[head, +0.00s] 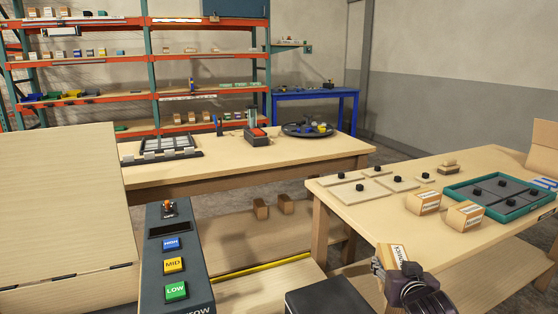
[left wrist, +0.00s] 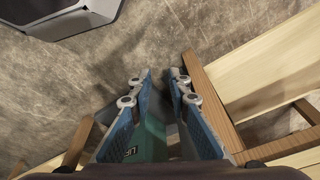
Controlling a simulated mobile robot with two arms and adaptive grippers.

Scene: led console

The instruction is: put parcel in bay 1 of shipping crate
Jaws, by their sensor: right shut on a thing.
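My right gripper (head: 385,268) is at the lower right of the head view, shut on a small brown cardboard parcel (head: 397,254) with a white label. It holds the parcel by the near edge of the right-hand table, and the fingers are partly hidden. A teal-rimmed tray (head: 468,204) with dark compartments and black knobs lies on that table, beyond and right of the gripper; it may be the shipping crate. No bay number is legible. My left gripper (left wrist: 160,84) shows only in the left wrist view, with a gap between its fingers and nothing held.
Two more labelled boxes (head: 424,202) (head: 464,215) stand before the tray. Tan panels with black knobs (head: 358,190) lie left of them. A console (head: 180,285) with HIGH, MID and LOW buttons stands at front left, beside a large tan panel (head: 60,215).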

